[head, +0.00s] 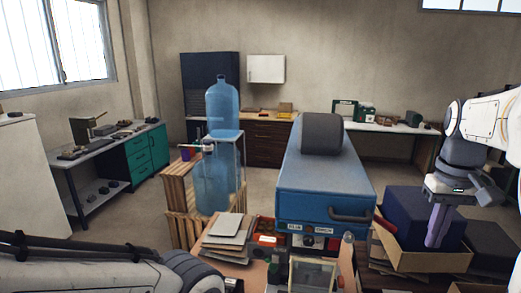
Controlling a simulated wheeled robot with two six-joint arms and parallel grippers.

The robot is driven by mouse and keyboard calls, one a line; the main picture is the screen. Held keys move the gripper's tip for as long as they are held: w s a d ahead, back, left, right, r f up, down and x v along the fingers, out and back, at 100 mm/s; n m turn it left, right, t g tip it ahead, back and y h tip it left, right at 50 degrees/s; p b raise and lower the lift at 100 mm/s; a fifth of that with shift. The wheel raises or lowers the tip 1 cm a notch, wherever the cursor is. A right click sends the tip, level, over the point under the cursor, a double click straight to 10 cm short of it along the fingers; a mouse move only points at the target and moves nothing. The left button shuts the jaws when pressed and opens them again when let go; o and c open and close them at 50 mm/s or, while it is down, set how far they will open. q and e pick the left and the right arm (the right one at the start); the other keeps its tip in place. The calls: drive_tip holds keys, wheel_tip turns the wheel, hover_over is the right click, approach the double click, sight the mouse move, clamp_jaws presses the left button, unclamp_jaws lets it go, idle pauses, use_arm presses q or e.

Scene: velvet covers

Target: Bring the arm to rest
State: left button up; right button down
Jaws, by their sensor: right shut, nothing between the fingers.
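My right arm comes in from the right edge, and my right gripper (437,240) points down with its fingers shut and nothing between them. It is in front of a dark blue block (405,215) in an open cardboard box (430,262); whether it touches either I cannot tell. My left arm (90,270) lies low across the bottom left. Its gripper does not show.
A blue case (322,185) with a dark grey rounded thing (322,133) on top stands in the middle. Left of it are a wooden crate (178,205) and blue water bottles (221,105). Cluttered small items fill the front. Open floor lies at left.

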drive_tip(key=s+a+f+n+b, duration=0.2)
drive_tip(key=a+f+n+b, duration=0.15)
drive_tip(key=a+f, duration=0.5)
drive_tip(key=s+a+f+n+b, duration=0.15)
drive_tip(key=a+f+b, duration=0.35)
drive_tip(key=a, duration=0.7)
use_arm(q)
wheel_tip(320, 180, down, 14)
drive_tip(key=b, duration=0.5)
drive_tip(key=shift+r, duration=0.25)
use_arm(e)
drive_tip(key=s+a+f+n+y, duration=0.1)
drive_tip(key=s+a+f+n, duration=0.4)
drive_tip(key=s+a+f, duration=0.5)
drive_tip(key=s+f, duration=0.3)
drive_tip(key=shift+a, duration=0.2)
